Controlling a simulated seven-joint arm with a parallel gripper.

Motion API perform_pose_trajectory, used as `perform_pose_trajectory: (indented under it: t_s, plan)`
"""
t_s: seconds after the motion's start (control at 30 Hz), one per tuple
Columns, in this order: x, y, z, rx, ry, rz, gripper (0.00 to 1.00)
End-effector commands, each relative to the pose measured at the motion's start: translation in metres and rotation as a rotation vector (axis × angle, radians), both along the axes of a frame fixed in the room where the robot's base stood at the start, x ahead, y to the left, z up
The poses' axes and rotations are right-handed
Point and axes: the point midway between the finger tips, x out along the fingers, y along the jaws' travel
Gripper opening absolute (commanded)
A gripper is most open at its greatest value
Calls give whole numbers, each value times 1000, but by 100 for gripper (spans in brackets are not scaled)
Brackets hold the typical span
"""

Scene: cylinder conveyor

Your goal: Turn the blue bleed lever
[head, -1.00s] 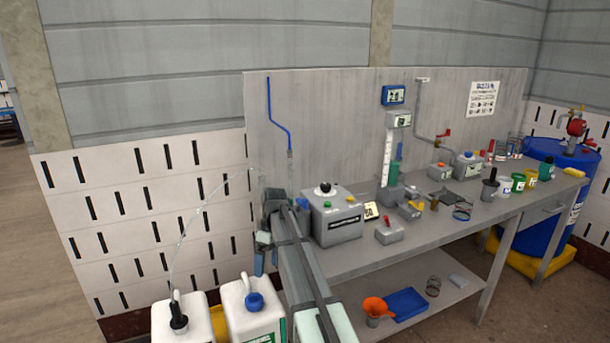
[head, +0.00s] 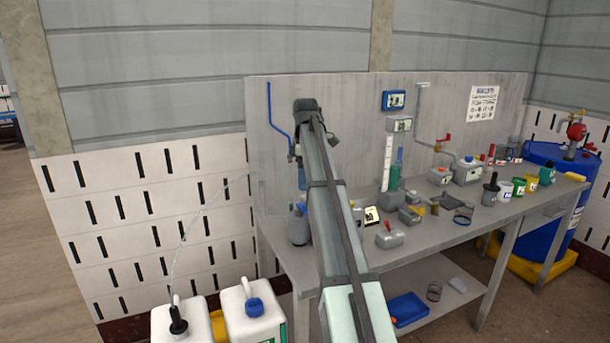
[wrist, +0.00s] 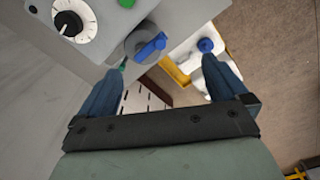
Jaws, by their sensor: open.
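The blue bleed lever (wrist: 151,48) shows in the wrist view on a round grey body (wrist: 138,38), beside a grey box with a black-and-white dial (wrist: 72,20). My gripper (wrist: 165,63) is open and empty, with its two blue fingers apart. The lever lies just beyond the fingertips, nearer the left finger; I cannot tell whether they touch. In the head view my gripper (head: 302,176) hangs above a grey rounded body (head: 298,232) with a small blue part (head: 298,208) at the bench's left end. My arm hides most of the dial box there.
White jugs stand in front of the bench; one has a blue cap (head: 254,306), also seen in the wrist view (wrist: 205,45). The bench (head: 440,240) holds several small devices and pots to the right. A back panel (head: 350,110) stands behind. A blue drum (head: 570,210) is far right.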

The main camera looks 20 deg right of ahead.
Motion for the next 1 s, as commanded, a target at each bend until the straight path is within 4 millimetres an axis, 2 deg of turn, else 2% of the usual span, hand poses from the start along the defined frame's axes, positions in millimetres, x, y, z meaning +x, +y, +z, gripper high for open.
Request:
perform_pose_trajectory:
  t_s: [1.0]
  plan:
    - [0, 1, -94, 1, 0, -1, 100]
